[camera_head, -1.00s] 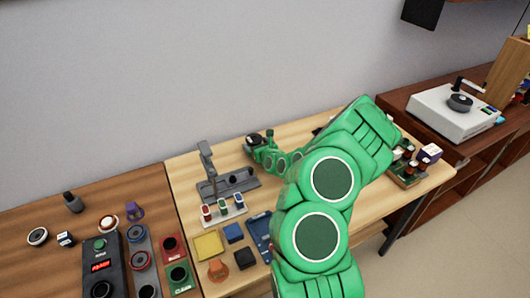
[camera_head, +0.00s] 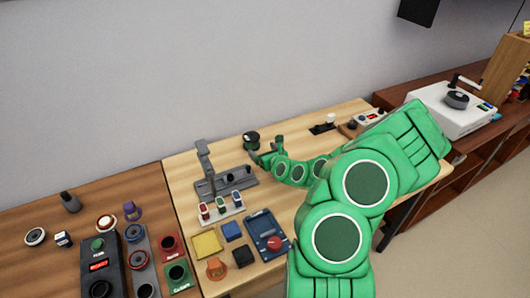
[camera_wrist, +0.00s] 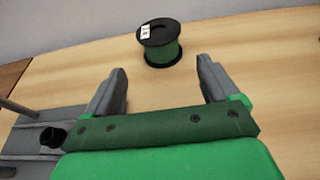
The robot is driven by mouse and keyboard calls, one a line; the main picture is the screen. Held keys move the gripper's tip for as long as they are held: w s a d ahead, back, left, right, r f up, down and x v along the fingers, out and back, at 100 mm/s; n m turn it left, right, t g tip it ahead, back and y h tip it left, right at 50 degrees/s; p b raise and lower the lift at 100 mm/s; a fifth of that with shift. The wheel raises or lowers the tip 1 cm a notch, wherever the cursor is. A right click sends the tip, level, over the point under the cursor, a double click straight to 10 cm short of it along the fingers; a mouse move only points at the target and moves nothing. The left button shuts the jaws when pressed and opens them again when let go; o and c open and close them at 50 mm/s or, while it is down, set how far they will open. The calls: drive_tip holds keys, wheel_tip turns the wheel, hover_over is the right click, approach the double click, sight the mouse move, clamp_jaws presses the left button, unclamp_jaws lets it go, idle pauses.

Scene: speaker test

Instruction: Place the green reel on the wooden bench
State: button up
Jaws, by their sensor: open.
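The green reel (camera_wrist: 160,50) stands upright on the light wooden bench (camera_wrist: 240,40) in the wrist view. It has black flanges, green winding and a small white label on top. In the head view the reel (camera_head: 251,138) is near the back of the bench (camera_head: 290,122), to the right of a grey stand. My gripper (camera_wrist: 162,74) is open and empty in the wrist view, with the reel just beyond its fingertips and apart from them. In the head view my gripper (camera_head: 265,152) is just in front and to the right of the reel.
The grey stand (camera_head: 215,178) is left of my gripper. Colored blocks, a blue tray (camera_head: 268,232) and a row of small switches (camera_head: 220,207) lie nearer the front. A brown table with control boxes adjoins on the left. A white turntable-like device (camera_head: 450,115) stands at right.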

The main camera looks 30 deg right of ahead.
drive_tip(key=shift+s+r, duration=0.1)
drive_tip(key=shift+s, duration=0.25)
drive_tip(key=shift+r, duration=0.15)
drive_tip(key=a+r+n+t+y, duration=0.1)
drive_tip(key=a+r+n+y, duration=0.85)
drive_tip(key=a+r, duration=0.95)
drive_tip(key=s+a+r+n+g+y, duration=0.35)
drive_tip(key=s+a+r+n, duration=0.2)
drive_tip(key=a+n, duration=0.2)
drive_tip(key=s+a+r+n+g+y, duration=0.3)
drive_tip(key=s+a+r+n+g, duration=0.3)
drive_tip(key=a, duration=0.3)
drive_tip(key=s+a+f+n+g+h, duration=0.25)
drive_tip(key=s+n+g, duration=0.2)
drive_tip(key=s, duration=0.65)
drive_tip(key=s+a+f+n+g+h, duration=0.1)
drive_tip(key=s+f+n+g+h, duration=0.25)
drive_tip(key=s, duration=0.65)
drive_tip(key=s+d+n+h, duration=0.2)
drive_tip(key=s+d+h, duration=0.3)
drive_tip(key=d, duration=0.4)
drive_tip(key=s+d+n+h, duration=0.2)
drive_tip(key=s+d+h, duration=0.3)
drive_tip(key=d, duration=0.4)
drive_tip(key=shift+s+d+r+n, duration=0.15)
drive_tip(key=shift+s+d+n, duration=0.2)
drive_tip(key=shift+s, duration=0.3)
